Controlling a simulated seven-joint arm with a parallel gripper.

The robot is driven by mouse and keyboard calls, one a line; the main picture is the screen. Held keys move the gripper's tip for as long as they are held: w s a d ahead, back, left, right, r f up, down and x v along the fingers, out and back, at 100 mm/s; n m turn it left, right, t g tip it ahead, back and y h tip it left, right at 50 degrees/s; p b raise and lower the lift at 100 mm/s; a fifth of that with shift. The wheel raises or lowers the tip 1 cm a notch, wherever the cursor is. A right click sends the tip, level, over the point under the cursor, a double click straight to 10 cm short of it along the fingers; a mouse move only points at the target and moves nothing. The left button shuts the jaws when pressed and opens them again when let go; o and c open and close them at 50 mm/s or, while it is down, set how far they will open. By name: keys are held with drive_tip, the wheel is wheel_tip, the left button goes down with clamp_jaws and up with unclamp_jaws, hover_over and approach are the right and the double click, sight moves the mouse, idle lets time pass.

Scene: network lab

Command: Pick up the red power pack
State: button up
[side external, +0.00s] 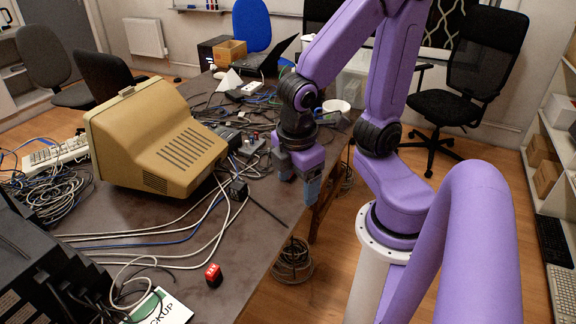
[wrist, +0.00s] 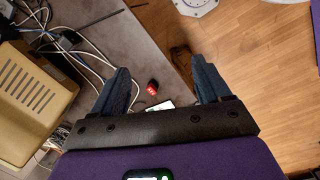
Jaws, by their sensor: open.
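In the wrist view the power pack (wrist: 152,88) shows between my two fingers, further off, on the table. My gripper (side external: 297,186) is above the table's right edge in the side view, well behind the power pack and apart from it. In the wrist view my gripper (wrist: 163,84) has its two blue-grey fingers spread wide, open and empty.
A beige monitor (side external: 158,138) stands on the table left of my gripper. White cables (side external: 150,240) cross the table beside the power pack. A white printed card (side external: 162,307) lies close by. Bare table (side external: 245,245) lies right of the pack, up to the table edge.

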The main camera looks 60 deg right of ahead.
drive_tip(key=w+d+f+n+g+h, duration=0.1)
drive_tip(key=w+d+f+n+h, duration=0.1)
drive_tip(key=w+d+f+h, duration=0.55)
drive_tip(key=w+d+f+n+h, duration=0.35)
drive_tip(key=w+d+f, duration=0.45)
drive_tip(key=w+d, duration=0.45)
drive_tip(key=shift+m+h, duration=0.35)
drive_tip(key=shift+h, duration=0.05)
drive_tip(key=shift+s+x, duration=0.15)
drive_tip(key=shift+x, duration=4.15)
drive_tip(key=shift+s+x, duration=0.2)
drive_tip(key=shift+x, duration=4.15)
drive_tip(key=c, duration=1.3)
drive_tip(key=shift+c, duration=0.2)
drive_tip(key=shift+r, duration=0.15)
